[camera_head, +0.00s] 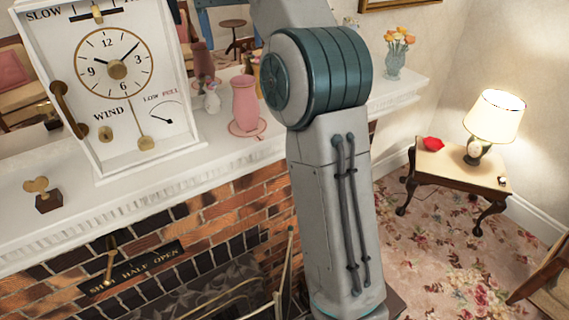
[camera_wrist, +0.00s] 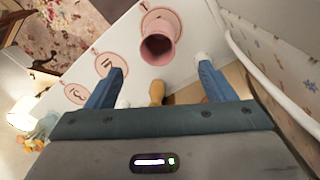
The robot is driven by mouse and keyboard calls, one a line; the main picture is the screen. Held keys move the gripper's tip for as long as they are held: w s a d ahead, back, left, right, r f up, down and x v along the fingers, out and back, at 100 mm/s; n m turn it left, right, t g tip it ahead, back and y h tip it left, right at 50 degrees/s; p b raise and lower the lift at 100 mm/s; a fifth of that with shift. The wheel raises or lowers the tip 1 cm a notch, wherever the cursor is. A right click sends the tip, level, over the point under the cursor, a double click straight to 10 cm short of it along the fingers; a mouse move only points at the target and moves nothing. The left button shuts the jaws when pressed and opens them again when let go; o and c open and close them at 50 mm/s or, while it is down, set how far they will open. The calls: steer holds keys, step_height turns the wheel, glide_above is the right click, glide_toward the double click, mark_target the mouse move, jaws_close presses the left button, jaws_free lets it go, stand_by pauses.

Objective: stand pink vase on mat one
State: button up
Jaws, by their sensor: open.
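The pink vase (camera_head: 245,102) stands upright on a round pink mat (camera_head: 234,130) on the white mantel. In the wrist view the vase (camera_wrist: 171,27) shows its dark mouth towards the camera, with the mat (camera_wrist: 148,11) under its foot. Two more round mats lie on the mantel in the wrist view: one marked something like 11 (camera_wrist: 120,59), one something like 13 (camera_wrist: 67,98). I cannot read a mark on the mat under the vase. My gripper (camera_wrist: 161,69) is open and empty, its blue fingers apart from the vase. The head view does not show the fingers.
A large white clock (camera_head: 115,80) stands on the mantel's left. A glass flower vase (camera_head: 395,63) stands at its right end, beyond my arm.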

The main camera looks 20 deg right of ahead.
steer(key=s+f+n+t, duration=0.4)
steer(key=s+f, duration=1.9)
steer(key=shift+d+f+t+y, duration=0.15)
steer(key=shift+d+t+y, duration=0.15)
steer(key=shift+d, duration=0.15)
steer(key=shift+s, duration=0.1)
